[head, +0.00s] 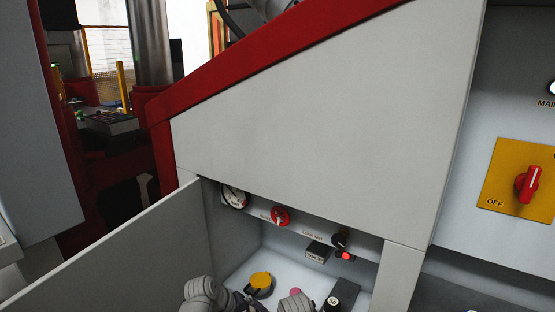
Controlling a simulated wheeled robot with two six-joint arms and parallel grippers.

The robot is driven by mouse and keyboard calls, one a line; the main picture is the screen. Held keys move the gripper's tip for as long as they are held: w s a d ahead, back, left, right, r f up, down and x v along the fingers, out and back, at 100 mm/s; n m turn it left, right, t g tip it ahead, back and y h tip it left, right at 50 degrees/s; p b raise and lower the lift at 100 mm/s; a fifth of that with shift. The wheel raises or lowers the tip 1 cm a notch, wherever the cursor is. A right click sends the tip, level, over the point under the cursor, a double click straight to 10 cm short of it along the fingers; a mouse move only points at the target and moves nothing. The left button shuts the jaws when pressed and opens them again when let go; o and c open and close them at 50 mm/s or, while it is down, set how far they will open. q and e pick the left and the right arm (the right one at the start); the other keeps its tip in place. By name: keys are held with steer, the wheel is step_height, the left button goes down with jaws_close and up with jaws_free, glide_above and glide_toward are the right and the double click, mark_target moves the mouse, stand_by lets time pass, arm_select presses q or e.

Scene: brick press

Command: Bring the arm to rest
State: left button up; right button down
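Grey rounded parts of my own arms show at the bottom edge, in front of an open recess in the press. I cannot tell which arm each part belongs to. No gripper fingertips can be made out, and nothing held is visible. The recess has a pale floor (238,277).
A gauge (234,196), a red knob (280,216), a black knob (340,239) and a lit red button (346,256) line the recess's upper edge. A grey panel (120,254) stands at left. A red rotary switch (527,184) on a yellow plate points upward, with OFF printed lower left.

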arm_select(q)
steer(key=s+a+f+m+g+y, duration=0.25)
steer(key=s+a+m+y, duration=0.25)
steer(key=s+a, duration=0.3)
steer(key=s+d+r+m+g+y+p, duration=0.1)
steer(key=s+d+r+m+p, duration=0.2)
steer(key=d+r+p, duration=0.7)
steer(key=shift+s+r+g+p, duration=0.35)
steer(key=shift+s+r+p, duration=0.3)
steer(key=shift+p, duration=0.25)
